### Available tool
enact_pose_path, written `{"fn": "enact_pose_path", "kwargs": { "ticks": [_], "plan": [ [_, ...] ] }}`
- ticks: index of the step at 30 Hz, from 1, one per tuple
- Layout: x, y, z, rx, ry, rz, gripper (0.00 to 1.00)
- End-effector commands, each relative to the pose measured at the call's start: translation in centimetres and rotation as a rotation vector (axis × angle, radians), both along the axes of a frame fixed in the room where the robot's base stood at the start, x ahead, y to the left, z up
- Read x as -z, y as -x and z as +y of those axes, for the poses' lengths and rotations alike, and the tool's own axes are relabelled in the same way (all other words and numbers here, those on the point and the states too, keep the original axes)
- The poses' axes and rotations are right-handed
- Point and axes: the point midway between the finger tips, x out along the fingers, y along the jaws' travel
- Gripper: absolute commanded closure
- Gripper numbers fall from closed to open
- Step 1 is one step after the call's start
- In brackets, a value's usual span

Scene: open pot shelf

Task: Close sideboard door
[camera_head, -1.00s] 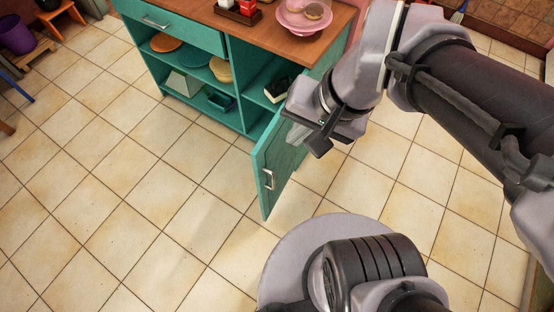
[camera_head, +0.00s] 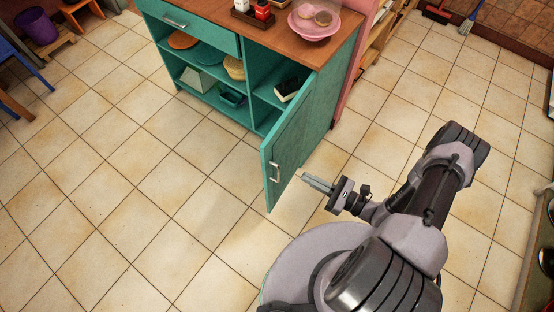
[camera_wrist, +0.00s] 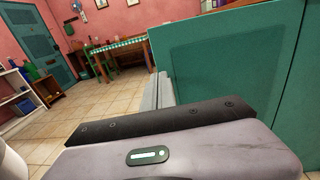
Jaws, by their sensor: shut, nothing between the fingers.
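The teal sideboard (camera_head: 250,46) stands at the top middle of the head view, with a wooden top. Its door (camera_head: 293,140) stands open, swung out toward me, with a metal handle (camera_head: 275,172) on its left face. My gripper (camera_head: 306,180) is shut and empty, low at the right side of the door, near its lower part. I cannot tell whether the fingertips touch the door. In the wrist view the teal door panel (camera_wrist: 235,65) fills the right side, and the shut fingers (camera_wrist: 158,92) point forward beside it.
Inside the open shelves are plates (camera_head: 184,40), a dark box (camera_head: 232,96) and a dark item (camera_head: 288,88). A table (camera_wrist: 122,50) stands farther off in the wrist view.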

Motion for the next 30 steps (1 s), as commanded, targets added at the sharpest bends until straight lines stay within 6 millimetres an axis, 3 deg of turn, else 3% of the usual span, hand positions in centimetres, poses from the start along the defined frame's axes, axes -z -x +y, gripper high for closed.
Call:
{"fn": "enact_pose_path", "kwargs": {
  "ticks": [15, 21, 30],
  "plan": [
    [0.2, -5.6, 9.1, -0.009, 0.0, 0.001, 1.0],
    [0.0, -6.6, 10.5, -0.006, 0.0, 0.001, 1.0],
    [-0.1, -6.7, 10.6, -0.005, 0.0, 0.001, 1.0]
  ]
}}
